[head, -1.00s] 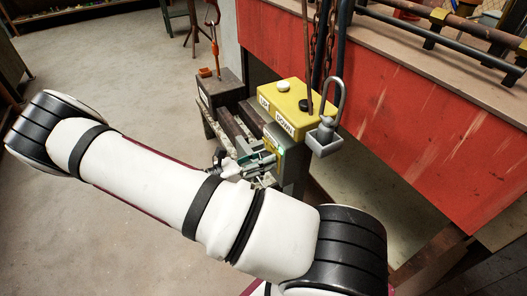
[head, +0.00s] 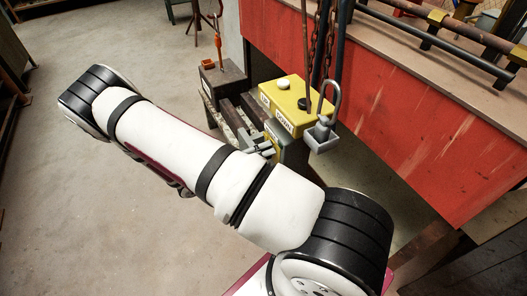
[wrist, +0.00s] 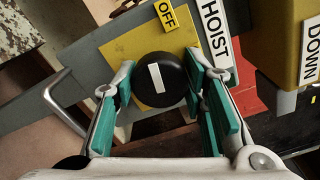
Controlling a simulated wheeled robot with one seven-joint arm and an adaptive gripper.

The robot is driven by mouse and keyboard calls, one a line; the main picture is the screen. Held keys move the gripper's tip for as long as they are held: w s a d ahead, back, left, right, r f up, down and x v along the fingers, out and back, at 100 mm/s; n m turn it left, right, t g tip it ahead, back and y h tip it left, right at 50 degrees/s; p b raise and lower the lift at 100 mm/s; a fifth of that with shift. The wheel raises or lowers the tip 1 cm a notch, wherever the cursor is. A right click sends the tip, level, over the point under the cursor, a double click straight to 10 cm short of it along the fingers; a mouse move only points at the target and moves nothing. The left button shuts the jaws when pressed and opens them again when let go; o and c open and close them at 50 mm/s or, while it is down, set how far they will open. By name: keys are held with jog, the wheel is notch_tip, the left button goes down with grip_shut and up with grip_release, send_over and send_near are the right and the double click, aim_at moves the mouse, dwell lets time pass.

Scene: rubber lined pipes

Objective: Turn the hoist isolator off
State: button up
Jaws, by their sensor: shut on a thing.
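The hoist isolator is a round black knob (wrist: 158,84) with a white bar, on a yellow plate (wrist: 128,48) in the wrist view. The bar runs nearly up and down in the picture, its top leaning slightly left. A yellow OFF label (wrist: 166,14) lies above the knob and a little right. A white HOIST label (wrist: 213,33) is right of it. My gripper (wrist: 163,72) has its teal-padded fingers on both sides of the knob, shut on it.
The yellow button box (head: 294,105) stands close above my gripper, with a grey shackle (head: 322,132) and chains (head: 323,45) beside it. A red panel (head: 390,115) fills the right. A grey handle (wrist: 62,98) is left of the knob. Open floor (head: 110,210) lies left.

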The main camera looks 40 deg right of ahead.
jog(key=shift+n, duration=1)
jog(key=o, duration=1.2)
jog(key=shift+c, duration=0.2)
jog(key=v, duration=1.2)
